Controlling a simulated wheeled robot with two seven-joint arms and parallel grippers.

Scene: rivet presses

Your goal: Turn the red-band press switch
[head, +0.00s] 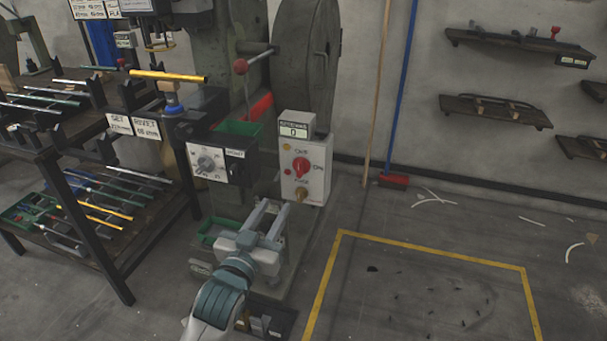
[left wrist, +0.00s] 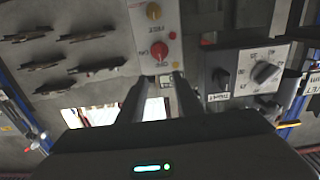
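The press (head: 220,60) is a grey-green machine with a large wheel and a red patch on its side. Its white control box (head: 314,187) carries a red rotary switch (head: 301,167), with small lettering around it and a brass-coloured knob (head: 300,194) below. In the left wrist view the red switch (left wrist: 157,50) is beyond my fingertips. My left gripper (head: 273,206) is open and empty, its two fingers pointing up toward the box from below and left. The fingers look apart from the switch. My right gripper is in neither view.
A second box with a grey dial (head: 206,164) and a black switch sits left of the white box. A counter (head: 296,129) sits above it. Green bins (head: 217,231) stand nearby.

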